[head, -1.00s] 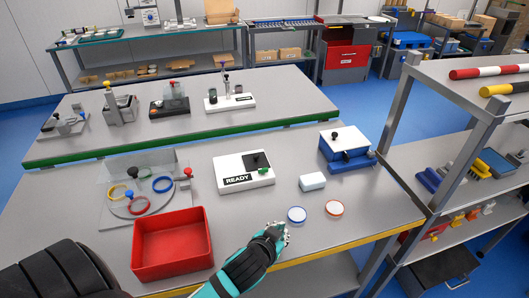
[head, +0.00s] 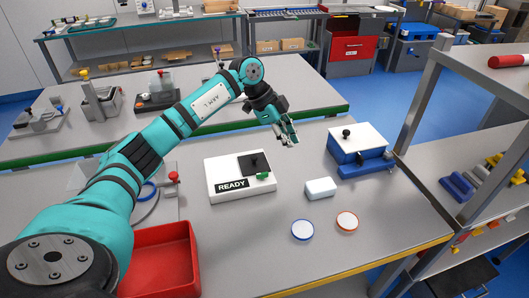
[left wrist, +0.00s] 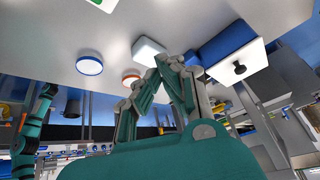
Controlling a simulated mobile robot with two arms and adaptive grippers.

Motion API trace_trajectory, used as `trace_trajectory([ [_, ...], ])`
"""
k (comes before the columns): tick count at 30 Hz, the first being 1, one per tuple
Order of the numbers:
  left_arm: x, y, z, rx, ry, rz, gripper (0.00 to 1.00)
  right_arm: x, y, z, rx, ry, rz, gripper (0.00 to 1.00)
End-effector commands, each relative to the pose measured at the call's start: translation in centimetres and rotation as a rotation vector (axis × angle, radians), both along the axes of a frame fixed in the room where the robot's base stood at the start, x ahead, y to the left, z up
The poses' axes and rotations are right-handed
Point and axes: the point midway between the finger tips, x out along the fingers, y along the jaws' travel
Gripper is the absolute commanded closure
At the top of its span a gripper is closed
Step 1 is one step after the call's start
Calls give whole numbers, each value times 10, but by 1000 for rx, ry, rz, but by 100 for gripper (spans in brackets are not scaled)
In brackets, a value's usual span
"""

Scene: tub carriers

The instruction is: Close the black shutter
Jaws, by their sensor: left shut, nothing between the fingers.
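The black shutter (head: 254,165) is a dark square plate with a black knob. It lies on the top right of the white box labelled READY (head: 228,186), beside a small green knob (head: 263,176). My left gripper (head: 291,138) is above the table, behind and to the right of the white box, apart from the shutter. Its fingers are shut and empty. They also show in the left wrist view (left wrist: 176,64), where the shutter cannot be made out. My right gripper cannot be made out in either view.
A white block (head: 321,188), a blue-rimmed disc (head: 302,230) and an orange-rimmed disc (head: 347,221) lie right of the box. A blue box with a white lid (head: 358,144) stands farther right. A red bin (head: 185,254) is at front left, partly behind my arm.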

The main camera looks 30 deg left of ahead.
Motion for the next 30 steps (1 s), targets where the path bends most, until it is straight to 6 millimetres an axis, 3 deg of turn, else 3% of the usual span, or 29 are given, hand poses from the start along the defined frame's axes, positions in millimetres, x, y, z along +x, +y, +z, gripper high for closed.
trace_trajectory([
  [1,-3,23,3,56,48,55,100,0,0,-4,0,0,0,60],
  [3,-9,45,6,110,104,116,100,0,0,-5,0,0,0,60],
  [6,-13,59,6,146,145,158,100,0,0,-4,0,0,0,60],
  [11,-12,55,-9,151,152,161,100,-2,-1,1,-1,3,0,60],
  [23,-1,29,-87,147,151,157,100,-5,-4,17,-6,7,2,60],
  [30,-15,60,-82,148,147,159,100,-3,-5,30,-6,5,1,60],
])
